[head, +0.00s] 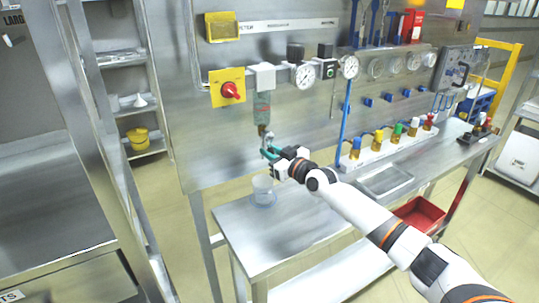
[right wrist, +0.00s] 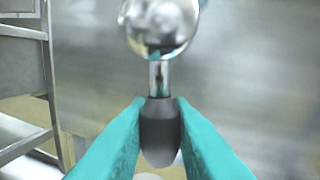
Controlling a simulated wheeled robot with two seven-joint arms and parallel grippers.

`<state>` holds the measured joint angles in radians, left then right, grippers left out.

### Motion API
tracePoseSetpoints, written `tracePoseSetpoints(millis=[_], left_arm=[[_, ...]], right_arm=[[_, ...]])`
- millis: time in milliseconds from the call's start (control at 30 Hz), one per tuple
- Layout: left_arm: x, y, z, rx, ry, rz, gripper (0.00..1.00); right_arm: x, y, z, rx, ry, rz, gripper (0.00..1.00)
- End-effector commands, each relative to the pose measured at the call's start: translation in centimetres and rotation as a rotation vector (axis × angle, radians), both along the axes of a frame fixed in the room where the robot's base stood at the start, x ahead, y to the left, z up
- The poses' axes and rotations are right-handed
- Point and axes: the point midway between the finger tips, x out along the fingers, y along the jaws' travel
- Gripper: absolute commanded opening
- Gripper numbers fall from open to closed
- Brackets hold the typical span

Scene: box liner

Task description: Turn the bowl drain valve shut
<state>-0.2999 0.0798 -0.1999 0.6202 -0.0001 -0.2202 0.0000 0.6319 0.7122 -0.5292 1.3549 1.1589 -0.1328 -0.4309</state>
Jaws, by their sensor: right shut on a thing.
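The filter bowl (head: 262,104) hangs under the grey housing on the wall panel. Below it is the small metal drain valve (head: 265,132). In the right wrist view the valve's shiny round body (right wrist: 160,22) is at the top, with a metal stem and a dark handle (right wrist: 160,132) pointing down from it. My right gripper (head: 268,152) is at the valve, its teal fingers shut on the dark handle, one finger on each side; it also shows in the right wrist view (right wrist: 160,125). My left gripper is not in view.
A clear cup (head: 263,188) stands on the steel bench (head: 290,228) below the valve. A red knob on a yellow plate (head: 229,90) and gauges (head: 305,76) are on the panel. A blue pipe (head: 345,118) and several colour-capped bottles (head: 378,140) are to the right.

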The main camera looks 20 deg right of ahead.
Motion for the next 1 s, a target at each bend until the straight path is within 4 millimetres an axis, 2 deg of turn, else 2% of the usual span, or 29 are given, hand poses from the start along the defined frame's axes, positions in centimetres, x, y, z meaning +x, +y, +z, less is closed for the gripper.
tracePoseSetpoints(millis=[233, 467, 667, 1000], left_arm=[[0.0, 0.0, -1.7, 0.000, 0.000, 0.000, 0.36], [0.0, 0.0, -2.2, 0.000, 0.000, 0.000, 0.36], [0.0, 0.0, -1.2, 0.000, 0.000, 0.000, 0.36], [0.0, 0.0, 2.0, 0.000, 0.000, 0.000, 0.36]], right_arm=[[0.1, -1.1, 0.0, -0.200, -0.017, 0.000, 0.00], [0.2, -2.2, 0.8, -0.419, -0.033, -0.001, 0.00], [0.2, -2.9, 1.6, -0.607, -0.047, 0.000, 0.00], [0.3, -3.9, 3.2, -0.929, -0.072, 0.001, 0.00]])
